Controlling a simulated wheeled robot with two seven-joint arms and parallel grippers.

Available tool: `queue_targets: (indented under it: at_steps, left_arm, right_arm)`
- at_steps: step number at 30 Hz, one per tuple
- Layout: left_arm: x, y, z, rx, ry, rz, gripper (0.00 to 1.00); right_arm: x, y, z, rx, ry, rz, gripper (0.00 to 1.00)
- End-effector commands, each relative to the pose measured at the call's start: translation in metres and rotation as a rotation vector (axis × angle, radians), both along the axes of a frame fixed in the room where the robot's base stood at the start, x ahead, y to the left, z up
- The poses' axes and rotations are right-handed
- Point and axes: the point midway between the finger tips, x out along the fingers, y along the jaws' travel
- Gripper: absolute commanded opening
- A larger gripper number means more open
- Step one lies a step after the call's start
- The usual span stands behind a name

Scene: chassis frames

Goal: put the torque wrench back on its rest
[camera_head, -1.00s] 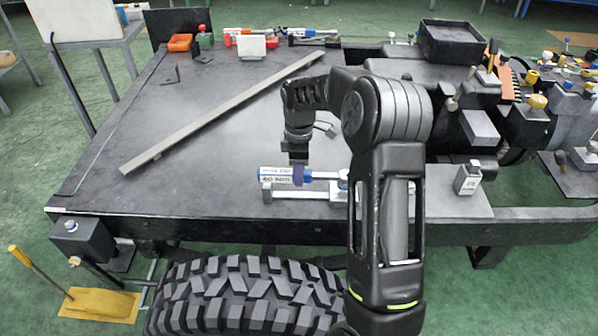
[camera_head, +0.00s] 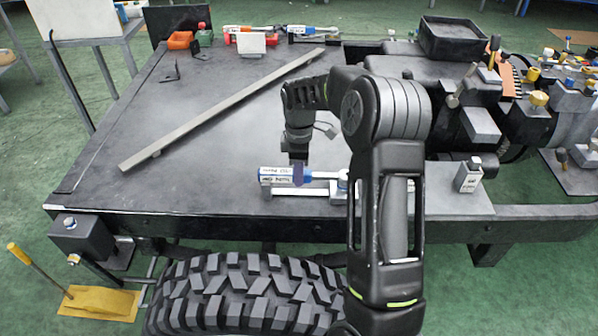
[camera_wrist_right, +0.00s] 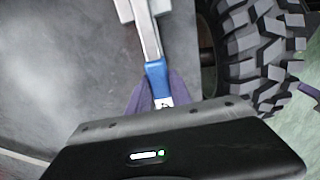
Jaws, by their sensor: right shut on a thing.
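The torque wrench has a blue handle (camera_head: 309,175) with a white label at its left end, and a metal shaft (camera_wrist_right: 147,38) seen in the right wrist view. It lies nearly level across the picture. My right gripper (camera_head: 298,175) points down with its purple fingers shut on the handle. The wrist view shows the fingers (camera_wrist_right: 155,95) on both sides of the blue grip. The rest (camera_head: 305,193) is a light grey bar with raised ends on the table, right by the wrench. I cannot tell whether the wrench touches it. My right forearm hides the wrench's right end.
A long grey bar (camera_head: 225,107) lies diagonally on the dark table (camera_head: 115,190). Dark machinery fills the right side. A tyre (camera_head: 245,295) is below the front edge.

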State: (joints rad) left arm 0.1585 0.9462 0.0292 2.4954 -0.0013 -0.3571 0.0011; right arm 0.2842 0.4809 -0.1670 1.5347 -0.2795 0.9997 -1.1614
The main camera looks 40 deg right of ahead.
Motion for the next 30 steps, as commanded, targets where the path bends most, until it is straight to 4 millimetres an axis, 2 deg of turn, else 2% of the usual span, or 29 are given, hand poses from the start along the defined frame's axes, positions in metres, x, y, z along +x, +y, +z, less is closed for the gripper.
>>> queue_targets:
  at_steps: [23, 24, 30]
  left_arm:
    - [0.0000, 0.0001, -0.0029, 0.000, 0.000, 0.000, 0.34]
    - [0.0000, 0.0001, -0.0029, 0.000, 0.000, 0.000, 0.34]
    - [0.0000, 0.0001, -0.0029, 0.000, 0.000, 0.000, 0.34]
  right_arm:
    - [0.0005, -0.0001, -0.0049, -0.001, -0.002, 0.000, 0.00]
    - [0.0005, -0.0001, -0.0049, -0.001, -0.002, 0.000, 0.27]
    - [0.0003, 0.0001, -0.0053, -0.001, -0.001, 0.000, 0.43]
